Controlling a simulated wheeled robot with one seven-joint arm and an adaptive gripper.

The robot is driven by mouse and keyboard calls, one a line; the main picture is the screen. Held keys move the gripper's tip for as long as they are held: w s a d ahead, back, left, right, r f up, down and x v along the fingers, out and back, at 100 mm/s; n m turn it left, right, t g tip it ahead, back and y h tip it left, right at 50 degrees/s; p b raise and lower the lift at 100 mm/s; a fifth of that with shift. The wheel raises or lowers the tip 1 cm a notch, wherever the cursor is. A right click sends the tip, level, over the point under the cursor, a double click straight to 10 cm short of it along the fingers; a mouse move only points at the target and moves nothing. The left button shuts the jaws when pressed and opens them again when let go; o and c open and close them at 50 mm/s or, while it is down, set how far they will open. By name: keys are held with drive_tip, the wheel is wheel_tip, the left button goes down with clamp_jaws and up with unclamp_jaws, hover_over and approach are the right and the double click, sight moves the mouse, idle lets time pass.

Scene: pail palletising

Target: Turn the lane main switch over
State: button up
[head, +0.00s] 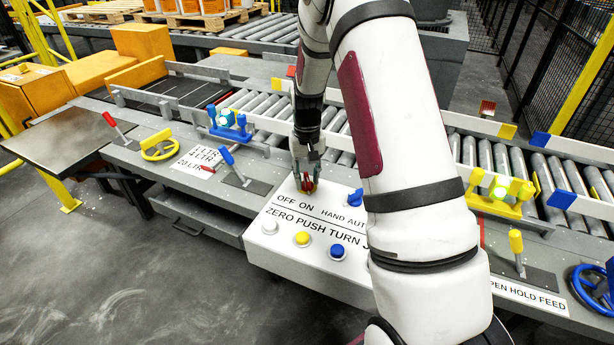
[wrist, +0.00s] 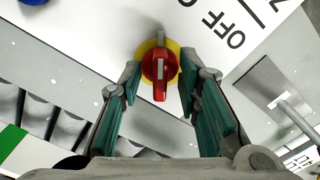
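The lane main switch is a red rotary knob on a yellow base, on the white control box (head: 290,259) near the "OFF ON" lettering. In the wrist view the red knob (wrist: 160,69) sits at the upper middle, with a pale mark on its handle and the "OFF" print to its right. My gripper (wrist: 159,88) has its green-padded fingers apart, one on each side of the knob, with gaps visible between pads and knob. In the head view my gripper (head: 306,172) is over the switch and partly hides it.
A blue knob (head: 355,197) sits right of the switch on the box. White, yellow (head: 302,239) and blue buttons line the box's front. A blue-handled lever (head: 232,162) stands to the left. Roller conveyors (head: 268,106) run behind.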

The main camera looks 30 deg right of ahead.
sight(307, 177)
wheel_tip(307, 177, up, 12)
idle(0.5)
idle(0.3)
drive_tip(key=s+a+r+n+t+p, duration=0.1)
drive_tip(key=s+a+r, duration=0.4)
drive_tip(key=s+r, duration=0.25)
drive_tip(key=s+a+r+n+t+p, duration=0.1)
drive_tip(key=s+a+r+p, duration=0.1)
drive_tip(key=s+a+r, duration=0.45)
drive_tip(key=s+a+r+n+t+p, duration=0.1)
drive_tip(key=s+a+r, duration=0.1)
drive_tip(key=s, duration=0.7)
drive_tip(key=s+a+r+n+t+p, duration=0.1)
drive_tip(key=s+a+r, duration=0.1)
drive_tip(key=s, duration=0.8)
drive_tip(key=shift+a+r, duration=0.2)
drive_tip(key=shift+r, duration=0.1)
